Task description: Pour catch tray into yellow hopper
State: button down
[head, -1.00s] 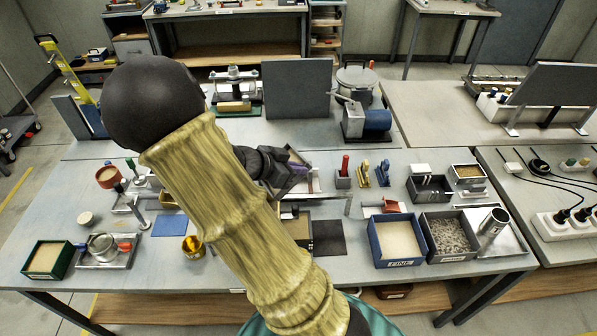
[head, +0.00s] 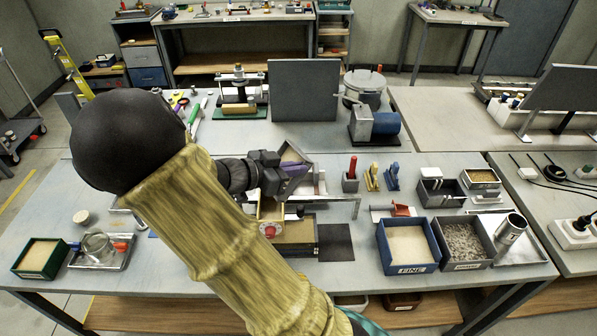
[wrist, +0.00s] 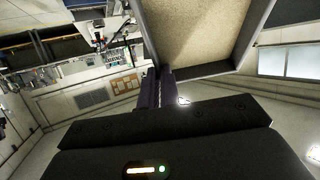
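The catch tray (head: 295,157) is grey-walled with tan sand in it. It is up above the middle of the bench in the head view, looking tilted. In the wrist view the tray (wrist: 205,35) fills the upper middle, with sand against its floor. My gripper (head: 283,172) is shut on the tray's near edge; its purple fingers also show close together in the wrist view (wrist: 160,85). A yellow frame-like part with a red knob (head: 270,213), apparently the yellow hopper, stands just below and left of the tray. My arm hides much of it.
A sand-filled box (head: 296,231) and a dark mat (head: 335,243) lie in front of the tray. The blue FINE bin (head: 408,247) and a gravel bin (head: 464,243) stand at right. A grey panel (head: 304,90) stands behind. A green box (head: 40,257) is at front left.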

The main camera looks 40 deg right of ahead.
jog(key=shift+a+f+h+b, duration=0.3)
jog(key=shift+a+h+b, duration=0.7)
jog(key=shift+b, duration=0.85)
jog(key=shift+a+r+h+b, duration=0.15)
jog(key=shift+h+b, duration=0.2)
jog(key=shift+h, duration=0.15)
jog(key=shift+w+a, duration=0.15)
jog(key=shift+w, duration=0.05)
